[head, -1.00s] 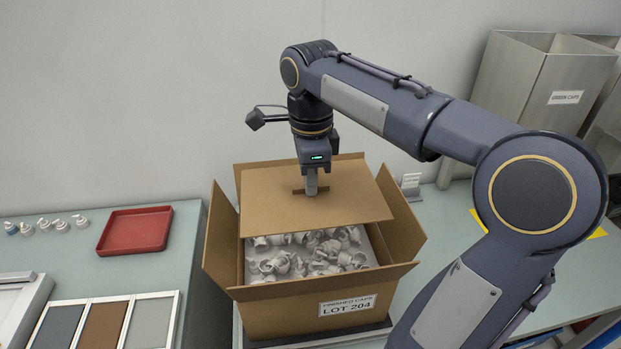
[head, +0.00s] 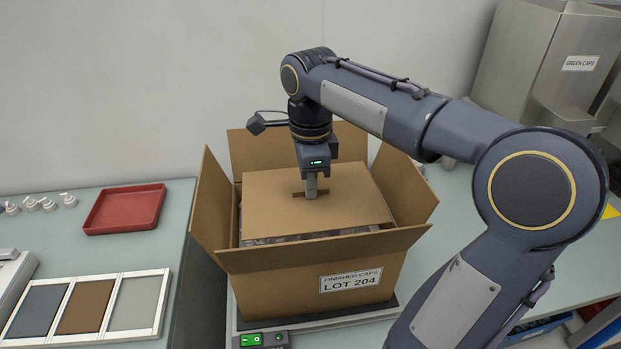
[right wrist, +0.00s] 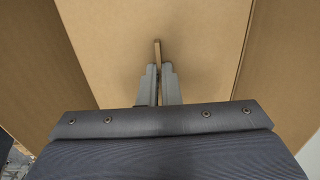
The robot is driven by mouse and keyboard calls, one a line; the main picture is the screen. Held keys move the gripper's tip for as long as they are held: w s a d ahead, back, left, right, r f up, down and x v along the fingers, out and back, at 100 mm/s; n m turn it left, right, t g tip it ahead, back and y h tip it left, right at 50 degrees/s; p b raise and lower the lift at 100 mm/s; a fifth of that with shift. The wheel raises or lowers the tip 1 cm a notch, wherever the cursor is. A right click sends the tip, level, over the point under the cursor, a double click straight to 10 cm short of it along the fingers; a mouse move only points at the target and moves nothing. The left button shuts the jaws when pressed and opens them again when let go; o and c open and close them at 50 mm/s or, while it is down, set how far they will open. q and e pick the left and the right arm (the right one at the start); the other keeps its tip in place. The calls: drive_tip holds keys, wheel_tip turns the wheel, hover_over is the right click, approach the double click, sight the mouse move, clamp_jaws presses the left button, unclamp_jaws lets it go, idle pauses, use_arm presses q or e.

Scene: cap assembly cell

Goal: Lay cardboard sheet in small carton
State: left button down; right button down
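The small carton (head: 281,286), labelled FINISHED CAPS LOT 204, stands with its flaps open. The cardboard sheet (head: 350,196) is held roughly flat inside the carton's opening, with a narrow gap showing a grey edge along its near side. My right gripper (head: 311,188) is above the middle of the sheet, shut on its upright tab. In the right wrist view the fingers (right wrist: 158,85) close around the brown tab, and the sheet (right wrist: 200,75) fills the middle between carton walls. My left gripper is not in view.
The carton stands on a scale-like base (head: 264,338) with a green-lit switch. A red tray (head: 125,208), several white pump caps (head: 48,204) and a three-panel frame (head: 85,306) are on the left table. A steel GREEN CAPS bin (head: 535,65) stands back right.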

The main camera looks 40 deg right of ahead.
drive_tip(key=shift+f, duration=0.4)
drive_tip(key=c, duration=1.6)
unclamp_jaws()
drive_tip(key=shift+o, duration=0.2)
